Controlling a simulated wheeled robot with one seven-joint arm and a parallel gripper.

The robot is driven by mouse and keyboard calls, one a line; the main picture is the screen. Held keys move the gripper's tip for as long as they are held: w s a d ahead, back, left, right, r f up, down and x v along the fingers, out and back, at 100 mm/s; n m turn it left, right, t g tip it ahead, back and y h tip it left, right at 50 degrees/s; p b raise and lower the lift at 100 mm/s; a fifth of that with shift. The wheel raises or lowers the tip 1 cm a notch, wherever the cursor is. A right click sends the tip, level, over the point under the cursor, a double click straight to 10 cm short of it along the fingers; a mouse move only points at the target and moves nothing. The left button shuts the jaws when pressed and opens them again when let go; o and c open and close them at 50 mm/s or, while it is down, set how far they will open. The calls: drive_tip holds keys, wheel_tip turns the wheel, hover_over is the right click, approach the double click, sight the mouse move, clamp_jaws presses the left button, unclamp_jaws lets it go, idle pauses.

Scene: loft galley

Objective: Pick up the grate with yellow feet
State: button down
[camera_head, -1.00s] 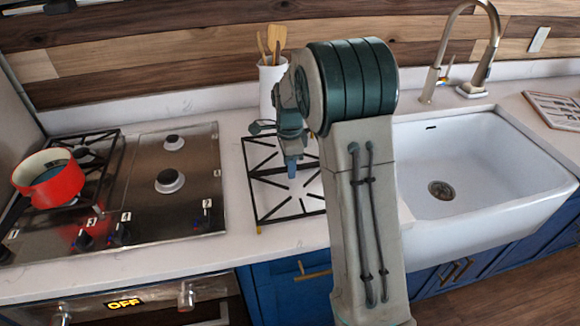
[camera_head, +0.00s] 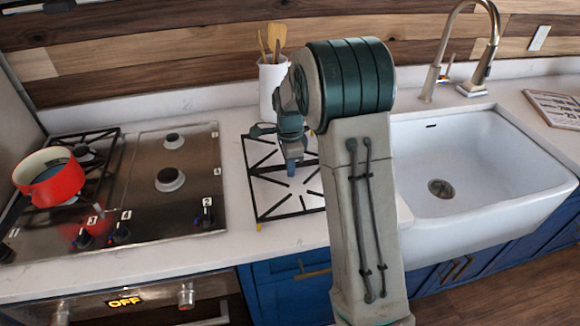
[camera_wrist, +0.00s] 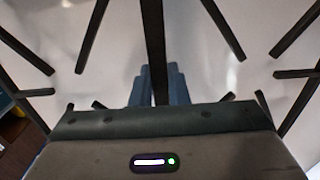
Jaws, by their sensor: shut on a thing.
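The black grate (camera_head: 287,215) lies on the white counter between the stove and the sink in the head view. A small yellow foot (camera_head: 259,227) shows at its near left corner. My gripper (camera_head: 291,166) is over the grate, pointing down. In the wrist view, the blue fingers (camera_wrist: 160,88) are shut on a dark bar of the grate (camera_wrist: 153,40), with other bars spreading out around them. My arm hides the grate's right side in the head view. I cannot tell whether the grate is clear of the counter.
A stove (camera_head: 150,232) on the left has another black grate (camera_head: 100,165) with a red pot (camera_head: 58,183) on it. A white utensil crock (camera_head: 270,85) stands behind the grate. A white sink (camera_head: 470,160) with a tall faucet is on the right.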

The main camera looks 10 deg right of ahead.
drive_tip(key=shift+r, duration=0.45)
wheel_tip(320, 180, up, 3)
drive_tip(key=shift+b, duration=0.4)
drive_tip(key=s+d+r+b, duration=0.2)
drive_tip(key=s+d+r, duration=0.4)
drive_tip(key=s+d, duration=0.2)
drive_tip(key=shift+s+r, duration=0.2)
drive_tip(key=shift+r, duration=0.2)
drive_tip(key=shift+d, duration=0.15)
